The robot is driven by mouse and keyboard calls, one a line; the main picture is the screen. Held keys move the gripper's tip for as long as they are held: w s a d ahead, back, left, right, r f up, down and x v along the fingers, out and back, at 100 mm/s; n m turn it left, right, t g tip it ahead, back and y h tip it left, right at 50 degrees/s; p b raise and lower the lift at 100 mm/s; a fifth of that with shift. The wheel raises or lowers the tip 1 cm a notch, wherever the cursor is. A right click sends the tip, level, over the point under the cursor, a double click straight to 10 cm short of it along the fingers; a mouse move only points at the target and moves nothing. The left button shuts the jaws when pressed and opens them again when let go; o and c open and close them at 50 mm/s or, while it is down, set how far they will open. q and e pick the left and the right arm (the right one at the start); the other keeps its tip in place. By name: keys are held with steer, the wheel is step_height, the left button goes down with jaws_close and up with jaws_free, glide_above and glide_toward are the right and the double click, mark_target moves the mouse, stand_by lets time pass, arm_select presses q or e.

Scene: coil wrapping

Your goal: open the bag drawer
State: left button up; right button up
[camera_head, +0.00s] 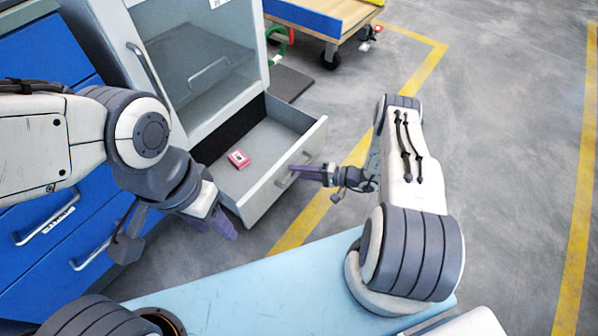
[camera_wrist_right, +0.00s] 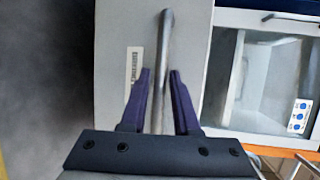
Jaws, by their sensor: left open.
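The grey drawer (camera_head: 307,150) in the base of the grey cabinet is pulled out. A small pink box (camera_head: 238,158) lies inside it. The drawer's handle (camera_head: 288,178) is on its front face; it also shows as a long bar (camera_wrist_right: 164,60) in the right wrist view. My right gripper (camera_head: 296,173) is at the drawer front. In the wrist view its purple fingers (camera_wrist_right: 159,85) stand on both sides of the bar, with visible gaps to it, so it looks open around the handle. My left gripper (camera_head: 222,226) is open and empty, near the drawer's front left corner.
The grey cabinet (camera_head: 262,65) has a glass door above the drawer. Blue drawers (camera_head: 60,255) with handles stand at the left. A light blue surface (camera_head: 270,290) is in front. A wheeled cart (camera_head: 318,22) stands at the back. The floor at the right is clear.

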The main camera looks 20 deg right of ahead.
steer(key=p+v, duration=0.2)
steer(key=v, duration=0.8)
steer(key=shift+d+p, duration=0.2)
steer(key=shift+p, duration=0.2)
steer(key=shift+s+r, duration=0.1)
